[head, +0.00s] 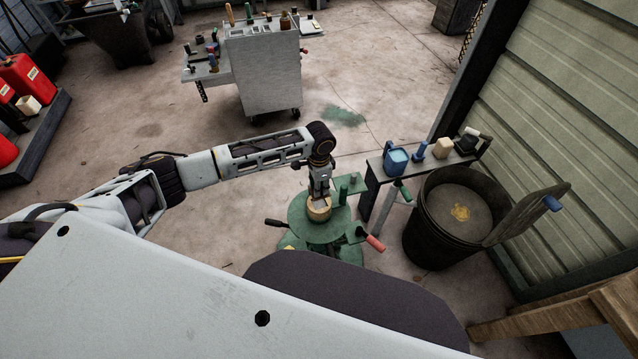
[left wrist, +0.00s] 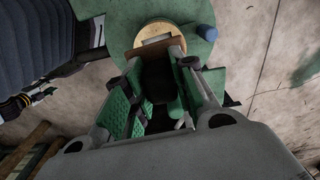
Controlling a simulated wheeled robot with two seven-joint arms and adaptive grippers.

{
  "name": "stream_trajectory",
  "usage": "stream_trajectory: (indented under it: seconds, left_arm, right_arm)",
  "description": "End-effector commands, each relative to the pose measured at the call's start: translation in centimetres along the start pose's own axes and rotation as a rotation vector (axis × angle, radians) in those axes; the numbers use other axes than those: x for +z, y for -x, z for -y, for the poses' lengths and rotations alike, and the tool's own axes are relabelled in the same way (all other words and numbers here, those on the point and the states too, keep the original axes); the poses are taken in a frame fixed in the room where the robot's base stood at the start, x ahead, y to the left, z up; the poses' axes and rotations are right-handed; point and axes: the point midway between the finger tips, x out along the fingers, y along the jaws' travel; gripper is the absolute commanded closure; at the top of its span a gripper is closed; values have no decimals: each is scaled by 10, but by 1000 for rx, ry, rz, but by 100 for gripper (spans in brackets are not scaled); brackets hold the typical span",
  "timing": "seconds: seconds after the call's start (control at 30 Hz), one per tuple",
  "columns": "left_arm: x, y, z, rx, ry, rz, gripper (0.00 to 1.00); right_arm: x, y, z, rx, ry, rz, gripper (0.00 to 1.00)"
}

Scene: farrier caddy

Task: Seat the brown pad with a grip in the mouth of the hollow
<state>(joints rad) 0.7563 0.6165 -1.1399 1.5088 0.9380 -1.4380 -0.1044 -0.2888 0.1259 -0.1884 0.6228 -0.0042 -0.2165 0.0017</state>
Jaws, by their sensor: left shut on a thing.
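A tan round piece (head: 319,214) with a pale inner face sits on the green round top (head: 300,228); I take it to be the one with the hollow. It also shows in the left wrist view (left wrist: 158,27). My left gripper (head: 320,194) points down right over it. In the left wrist view my left gripper (left wrist: 155,66) is shut on the dark grip (left wrist: 158,82) of the brown pad (left wrist: 154,50). The pad's brown edge overlaps the near part of the round piece. The gripper hides the rest, so I cannot tell whether they touch. My right gripper is not in view.
A low bench (head: 374,172) at right holds a blue jug (head: 396,160) and a cream block (head: 442,148). A black bin (head: 426,237) stands beside it.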

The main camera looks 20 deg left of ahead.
Motion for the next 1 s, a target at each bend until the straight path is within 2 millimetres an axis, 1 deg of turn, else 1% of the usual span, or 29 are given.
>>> stream_trajectory:
  seconds: [0.03, 0.2, 0.4, 0.6, 1.0]
  left_arm:
    - [0, -4, 0, 1, 0, 0, 100]
    - [0, -15, 0, 1, 1, 1, 100]
    - [0, -23, 0, 0, 1, 1, 100]
    - [0, -26, 0, -1, 0, 0, 100]
    - [0, -27, 0, 0, 0, 0, 100]
  right_arm:
    - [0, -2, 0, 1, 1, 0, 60]
    - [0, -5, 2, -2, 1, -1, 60]
    - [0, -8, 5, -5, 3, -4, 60]
    - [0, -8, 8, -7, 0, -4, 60]
    - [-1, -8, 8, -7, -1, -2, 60]
